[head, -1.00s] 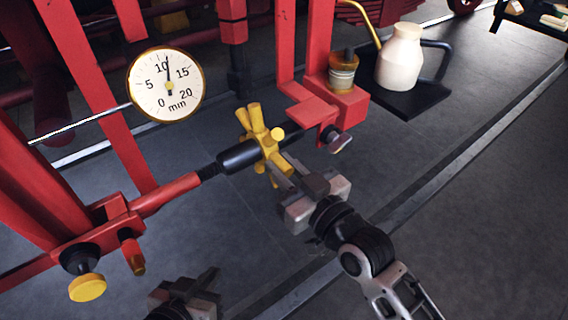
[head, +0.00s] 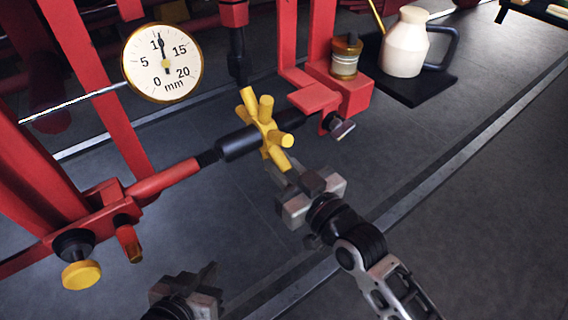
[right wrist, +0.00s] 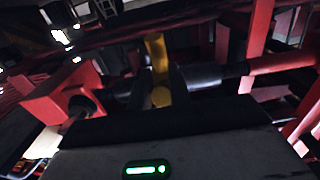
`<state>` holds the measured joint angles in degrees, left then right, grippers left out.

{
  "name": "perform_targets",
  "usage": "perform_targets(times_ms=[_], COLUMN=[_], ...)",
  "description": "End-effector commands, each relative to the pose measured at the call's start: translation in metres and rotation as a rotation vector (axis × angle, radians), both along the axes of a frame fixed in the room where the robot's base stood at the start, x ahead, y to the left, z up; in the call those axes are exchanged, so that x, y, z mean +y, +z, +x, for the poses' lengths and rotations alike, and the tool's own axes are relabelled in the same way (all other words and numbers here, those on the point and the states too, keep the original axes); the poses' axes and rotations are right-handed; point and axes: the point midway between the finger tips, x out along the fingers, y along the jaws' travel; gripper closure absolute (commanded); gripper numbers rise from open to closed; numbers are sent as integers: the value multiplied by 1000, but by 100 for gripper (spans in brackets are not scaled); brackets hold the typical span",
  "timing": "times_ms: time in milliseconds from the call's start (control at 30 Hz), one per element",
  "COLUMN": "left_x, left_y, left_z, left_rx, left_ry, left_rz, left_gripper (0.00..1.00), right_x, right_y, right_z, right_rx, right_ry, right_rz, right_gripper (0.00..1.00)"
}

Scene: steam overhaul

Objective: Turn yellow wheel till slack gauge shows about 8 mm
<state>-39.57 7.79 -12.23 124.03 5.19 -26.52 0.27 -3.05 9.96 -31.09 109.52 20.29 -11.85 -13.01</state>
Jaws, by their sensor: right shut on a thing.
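The yellow wheel (head: 266,129) is a hub with several stubby spokes on a dark threaded sleeve (head: 239,143) between red rods. My right gripper (head: 283,172) is shut on a lower spoke of it; the wheel's yellow also shows in the right wrist view (right wrist: 159,68). The fingertips are partly hidden there. The slack gauge (head: 162,62) is a round white dial with a brass rim, marked 0 to 20 mm. Its needle points up, at about 10. My left gripper (head: 202,279) is low in the head view, away from the wheel; its jaw opening is unclear.
A red frame surrounds the rod, with a yellow knob (head: 81,274) at lower left and a silver-ended screw (head: 341,128) right of the wheel. The floor at right is clear.

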Motion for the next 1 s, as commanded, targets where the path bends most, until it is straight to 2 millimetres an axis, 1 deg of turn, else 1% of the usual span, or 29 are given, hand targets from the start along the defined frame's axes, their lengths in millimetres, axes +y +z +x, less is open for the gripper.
perform_targets(times_ms=[33,267,567,1000], left_x=[0,0,0,0], left_y=[0,-4,-14,-11], left_z=[0,-1,-1,-1], left_rx=[1,10,9,9], left_ry=[0,-2,-2,-3], left_rz=[0,4,4,3], left_gripper=[100,100,100,100], right_x=[0,0,5,8], right_y=[-6,-6,-19,-21], right_z=[-1,0,7,10], right_rx=[14,13,12,10], right_ry=[2,2,2,1], right_rz=[-9,-8,-7,-6], right_gripper=[100,100,100,100])
